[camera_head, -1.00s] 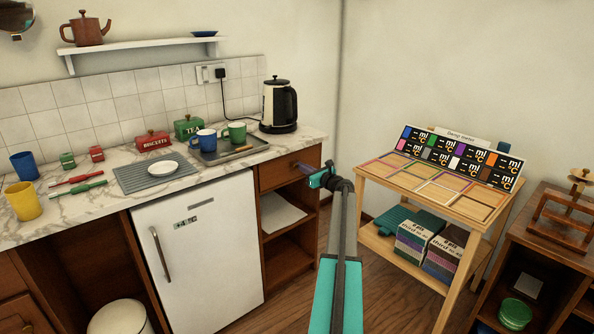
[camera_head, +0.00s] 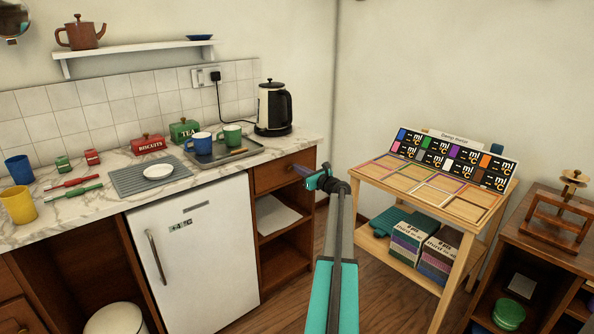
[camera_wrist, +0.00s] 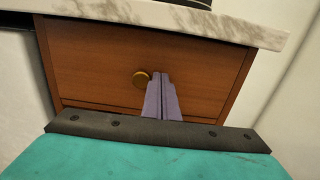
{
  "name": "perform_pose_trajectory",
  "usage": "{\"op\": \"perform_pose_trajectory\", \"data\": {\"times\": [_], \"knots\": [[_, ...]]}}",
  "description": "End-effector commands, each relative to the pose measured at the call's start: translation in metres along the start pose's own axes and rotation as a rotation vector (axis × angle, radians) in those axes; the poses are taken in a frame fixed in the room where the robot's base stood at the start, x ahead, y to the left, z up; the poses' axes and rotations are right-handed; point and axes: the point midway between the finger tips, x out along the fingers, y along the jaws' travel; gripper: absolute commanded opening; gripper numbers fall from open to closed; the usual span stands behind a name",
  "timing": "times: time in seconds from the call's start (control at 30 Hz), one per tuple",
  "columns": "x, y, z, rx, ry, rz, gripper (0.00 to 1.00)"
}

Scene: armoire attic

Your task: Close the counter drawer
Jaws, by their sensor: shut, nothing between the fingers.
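The counter drawer (camera_head: 274,177) is under the right end of the marble counter. Its brown wooden front fills much of the wrist view (camera_wrist: 100,62), close below the counter edge, and looks flush or nearly so. A small brass knob (camera_wrist: 141,79) is at the middle of the front. My gripper (camera_head: 298,169) is at the drawer front in the head view. In the wrist view its purple fingers (camera_wrist: 160,78) are together and empty, just right of the knob. I cannot tell whether the fingertips touch the front.
Open shelves (camera_head: 284,238) are below the drawer, beside a white fridge (camera_head: 195,255). The marble counter (camera_head: 85,205) holds a tray, mugs, tins and a kettle (camera_head: 272,108). A wooden stand (camera_head: 408,198) is at the right, with floor between.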

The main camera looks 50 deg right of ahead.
Motion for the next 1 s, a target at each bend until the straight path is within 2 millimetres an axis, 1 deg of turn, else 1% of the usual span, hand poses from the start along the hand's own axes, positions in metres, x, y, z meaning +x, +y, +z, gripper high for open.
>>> {"op": "perform_pose_trajectory", "data": {"times": [0.03,0.13,0.2,0.5,0.7,0.83,1.0], "knots": [[-0.009,0.002,0.0,0.001,0.002,0.0,0.0],[-0.021,0.006,-0.002,0.001,0.004,0.007,0.0],[-0.034,0.005,-0.003,0.002,0.004,0.004,0.0],[-0.079,0.008,-0.004,0.002,0.006,0.006,0.0],[-0.105,0.009,-0.005,0.003,0.006,0.008,0.0],[-0.114,0.01,-0.005,0.002,0.006,0.011,0.0],[-0.118,0.01,-0.005,0.002,0.007,0.012,0.0]]}}
